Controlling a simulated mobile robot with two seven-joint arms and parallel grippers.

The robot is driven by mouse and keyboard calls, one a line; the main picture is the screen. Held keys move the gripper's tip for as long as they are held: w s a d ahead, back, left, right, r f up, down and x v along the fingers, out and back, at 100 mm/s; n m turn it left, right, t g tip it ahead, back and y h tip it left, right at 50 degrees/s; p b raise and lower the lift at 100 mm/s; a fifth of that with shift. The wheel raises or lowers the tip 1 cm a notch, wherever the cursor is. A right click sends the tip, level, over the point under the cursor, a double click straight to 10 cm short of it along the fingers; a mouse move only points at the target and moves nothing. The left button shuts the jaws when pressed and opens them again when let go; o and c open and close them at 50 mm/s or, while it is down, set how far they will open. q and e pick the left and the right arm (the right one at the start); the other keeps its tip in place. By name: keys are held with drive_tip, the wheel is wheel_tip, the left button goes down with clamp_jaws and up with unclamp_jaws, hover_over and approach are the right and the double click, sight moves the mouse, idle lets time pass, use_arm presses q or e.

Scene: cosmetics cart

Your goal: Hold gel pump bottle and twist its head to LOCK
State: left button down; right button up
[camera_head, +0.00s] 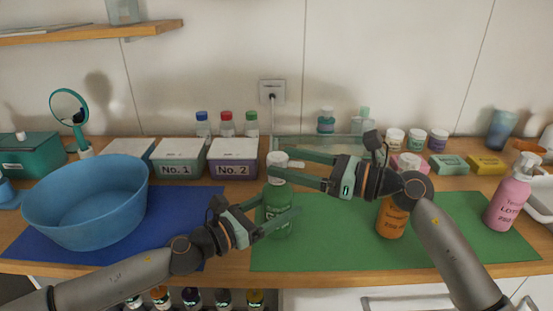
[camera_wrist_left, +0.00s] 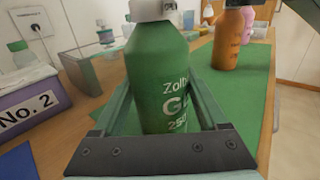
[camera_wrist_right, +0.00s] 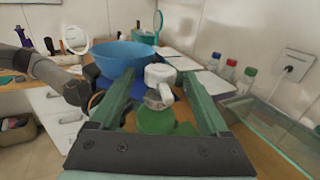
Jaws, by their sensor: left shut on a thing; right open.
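The green gel pump bottle (camera_head: 279,205) stands upright on the left edge of the green mat (camera_head: 330,250). My left gripper (camera_head: 275,215) is shut around its body; in the left wrist view the fingers flank the green bottle (camera_wrist_left: 165,80). Its white pump head (camera_head: 277,160) sits on top; only its lower part shows in the left wrist view (camera_wrist_left: 152,10). My right gripper (camera_head: 300,168) is open at head height, its fingers reaching toward the pump head. In the right wrist view the pump head (camera_wrist_right: 160,85) lies between the open fingers. Contact cannot be told.
A blue bowl (camera_head: 85,205) is at the left. Boxes No. 1 (camera_head: 178,160) and No. 2 (camera_head: 232,160) and a glass tray (camera_head: 310,147) stand behind.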

drive_tip(key=shift+x, duration=1.5)
clamp_jaws()
